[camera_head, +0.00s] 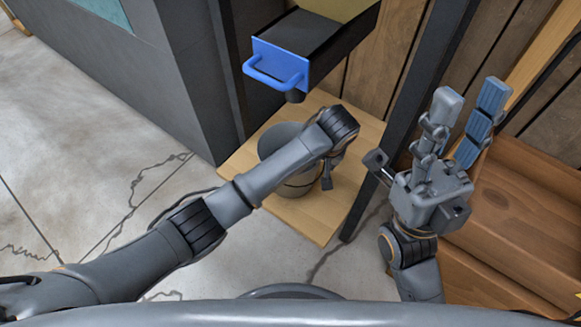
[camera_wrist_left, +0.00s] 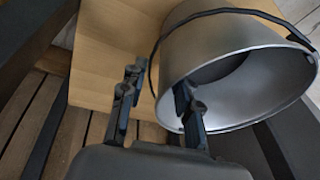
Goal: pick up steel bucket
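The steel bucket (camera_head: 297,186) stands on a light wooden board, partly hidden behind my left arm. In the left wrist view the bucket (camera_wrist_left: 235,55) shows its open mouth and a dark wire handle (camera_wrist_left: 225,12). My left gripper (camera_head: 330,172) is at the bucket's right side. In the wrist view its fingers (camera_wrist_left: 158,100) are apart, one over the bucket's mouth and one outside, with the rim between them. Contact with the rim cannot be told. My right gripper (camera_head: 469,97) is open and empty, pointing up, well to the right of the bucket.
A dark chute with a blue handled front (camera_head: 280,65) hangs above the board (camera_head: 345,190). A dark post (camera_head: 390,130) stands right of the board. Wooden steps or boxes (camera_head: 520,210) lie at the right. Bare concrete floor (camera_head: 80,150) is at the left.

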